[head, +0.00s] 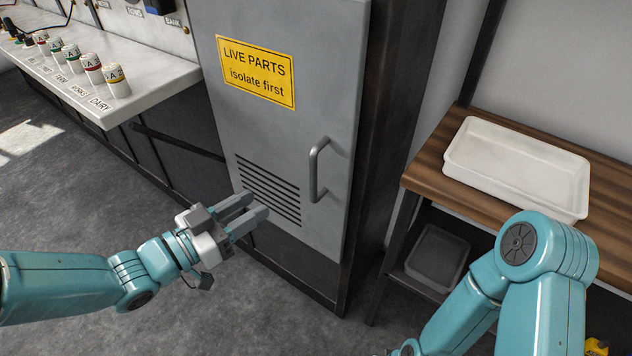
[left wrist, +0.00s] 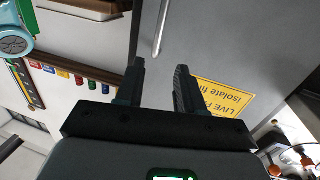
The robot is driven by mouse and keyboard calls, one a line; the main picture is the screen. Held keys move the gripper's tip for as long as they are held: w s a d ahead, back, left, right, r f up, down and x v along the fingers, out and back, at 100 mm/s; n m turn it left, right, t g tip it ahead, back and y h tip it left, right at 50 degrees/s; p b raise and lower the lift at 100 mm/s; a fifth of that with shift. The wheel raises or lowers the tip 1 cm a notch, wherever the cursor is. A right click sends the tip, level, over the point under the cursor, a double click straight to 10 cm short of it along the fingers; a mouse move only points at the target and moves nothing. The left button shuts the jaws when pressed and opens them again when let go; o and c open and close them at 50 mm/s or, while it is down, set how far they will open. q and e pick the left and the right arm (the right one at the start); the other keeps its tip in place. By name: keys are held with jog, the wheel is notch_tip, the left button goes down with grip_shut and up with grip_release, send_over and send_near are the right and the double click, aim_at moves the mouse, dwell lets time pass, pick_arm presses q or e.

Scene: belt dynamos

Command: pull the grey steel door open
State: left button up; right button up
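The grey steel door (head: 268,160) is shut in its dark frame, with a yellow "LIVE PARTS isolate first" sign (head: 256,73) and a vent of slots low down. Its upright grey bar handle (head: 314,170) is on the right side of the door. My left gripper (head: 255,207) is in front of the vent, left of and below the handle, open and empty. In the left wrist view, its two fingers (left wrist: 158,88) are apart, and the handle (left wrist: 161,28) shows beyond the fingertips. My right arm is at the lower right; its gripper is out of view.
A wooden bench (head: 418,178) with a white tray (head: 515,165) stands right of the door, with a grey bin (head: 437,257) on its lower shelf. A pale counter (head: 150,80) with several labelled cylinders is at the left. The floor before the door is clear.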

aim_at(311, 174)
pick_arm(q)
jog(key=b+x, duration=0.1)
jog(key=x, duration=0.3)
jog(key=b+x, duration=0.1)
jog(key=x, duration=0.4)
jog(key=f+b+x, duration=0.1)
jog(key=x, duration=0.3)
jog(key=shift+w+d+b, duration=0.15)
jog(key=shift+d+b, duration=0.25)
jog(key=shift+x, duration=0.75)
jog(key=shift+r, duration=0.15)
grip_shut()
